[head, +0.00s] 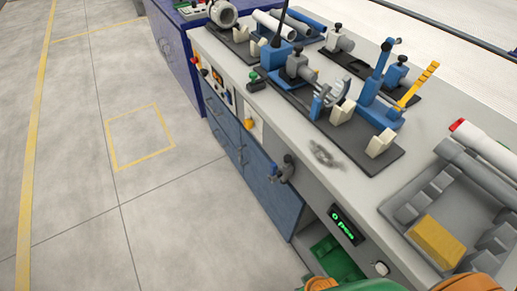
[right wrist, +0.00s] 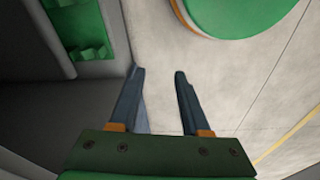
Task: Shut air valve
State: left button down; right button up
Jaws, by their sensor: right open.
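A small valve with a dark lever handle (head: 283,168) sticks out of the front of the workbench, below the worktop edge, and looks like the air valve. Its exact handle angle is too small to tell. My right gripper (right wrist: 157,72) is open and empty in the right wrist view, its two dark fingers apart over the floor beside the bench. The valve cannot be made out in that view. My left gripper is not in view.
The worktop (head: 322,155) carries clamp fixtures (head: 330,95), pipes (head: 485,145) and a grey tray with a yellow block (head: 437,242). A green-lit display (head: 343,224) and a yellow knob (head: 250,124) are on the bench front. The floor (head: 150,215) left of the bench is clear.

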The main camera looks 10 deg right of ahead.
aim_at(275, 167)
jog(key=w+a+r+n+t+y+b, duration=0.1)
jog(key=w+a+r+t+y+b, duration=0.15)
jog(key=w+r+t+b, duration=0.5)
jog(key=w+a+r+n+t+y+b, duration=0.1)
jog(key=w+a+r+t+y+b, duration=0.15)
jog(key=w+r, duration=0.85)
jog(key=w+d+r+t, duration=0.1)
jog(key=w, duration=0.2)
jog(key=w+r+t, duration=0.2)
jog(key=w, duration=0.1)
jog(key=w+d+r+t+y, duration=0.1)
jog(key=w+r+t, duration=0.1)
jog(key=w, duration=0.1)
jog(key=shift+d+r+p, duration=0.15)
jog(key=shift+d+p, duration=0.15)
jog(key=shift+p, duration=0.05)
jog(key=b+x, duration=0.1)
jog(key=x, duration=0.5)
jog(key=shift+w+a, duration=0.15)
jog(key=shift+w, duration=0.2)
grip_shut()
